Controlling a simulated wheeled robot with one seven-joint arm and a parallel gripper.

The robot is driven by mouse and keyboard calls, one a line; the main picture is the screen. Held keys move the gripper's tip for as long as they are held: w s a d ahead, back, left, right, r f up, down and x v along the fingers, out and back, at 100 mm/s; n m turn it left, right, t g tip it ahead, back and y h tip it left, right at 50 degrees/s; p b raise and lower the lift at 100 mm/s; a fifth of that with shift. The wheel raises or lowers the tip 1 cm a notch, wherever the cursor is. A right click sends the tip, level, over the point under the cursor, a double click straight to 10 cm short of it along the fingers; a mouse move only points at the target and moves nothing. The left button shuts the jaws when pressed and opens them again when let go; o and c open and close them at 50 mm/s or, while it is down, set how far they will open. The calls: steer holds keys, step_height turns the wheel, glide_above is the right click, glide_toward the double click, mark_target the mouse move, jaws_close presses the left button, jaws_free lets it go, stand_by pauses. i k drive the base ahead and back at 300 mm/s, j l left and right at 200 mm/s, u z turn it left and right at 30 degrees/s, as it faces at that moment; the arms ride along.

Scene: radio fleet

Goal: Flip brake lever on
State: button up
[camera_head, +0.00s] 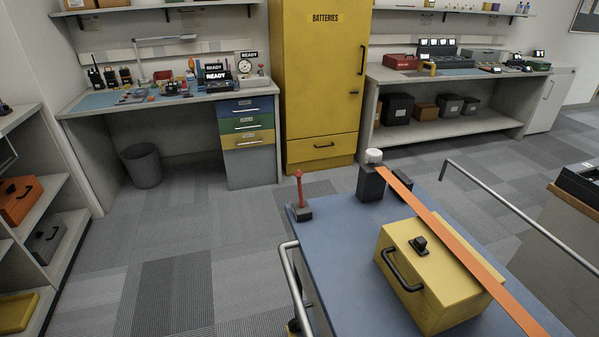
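The brake lever (299,189) is a thin red stick with a small knob on top. It stands nearly upright on a dark base block (301,213) at the far left corner of the blue cart top (335,255). Nothing touches the lever or hides it. My gripper is not in view.
A yellow case (437,280) with black handles sits on the cart under an orange strap (455,242), beside a dark post (371,184). Metal rails (293,275) flank the cart. A yellow battery cabinet (318,95), workbench (160,98) and grey bin (142,165) stand beyond open floor.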

mark_target(298, 173)
steer(key=k+j, duration=0.3)
steer(key=j, duration=0.85)
steer(key=k+j, duration=0.1)
steer(key=j, duration=0.5)
steer(key=i+j, duration=0.65)
steer(key=j, duration=0.2)
steer(key=i, duration=0.95)
steer(key=l+z, duration=0.05)
